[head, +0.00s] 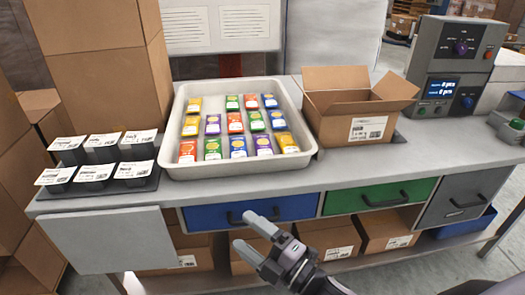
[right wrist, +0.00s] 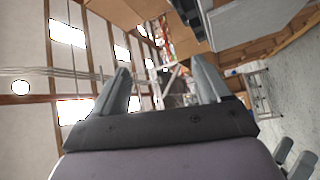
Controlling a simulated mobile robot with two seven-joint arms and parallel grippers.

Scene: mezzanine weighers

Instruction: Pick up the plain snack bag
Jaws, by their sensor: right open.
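Several small snack bags lie in rows in a white tray (head: 308,136) on the bench, in yellow, red, green, blue, purple and orange. Their print is too small to read, so I cannot tell which is the plain one; a yellow bag (head: 286,142) lies at the tray's front right. My right gripper (head: 243,232) is open and empty, in front of the bench and lower in the picture than the tray. In the right wrist view its two fingers (right wrist: 161,68) stand apart with nothing between them.
An open cardboard box (head: 340,128) stands right of the tray, beside a grey control unit (head: 456,65). Black cups with white labels (head: 103,140) stand on the left, before tall stacked cartons (head: 105,75). Blue (head: 280,209) and green (head: 385,196) drawers line the bench front.

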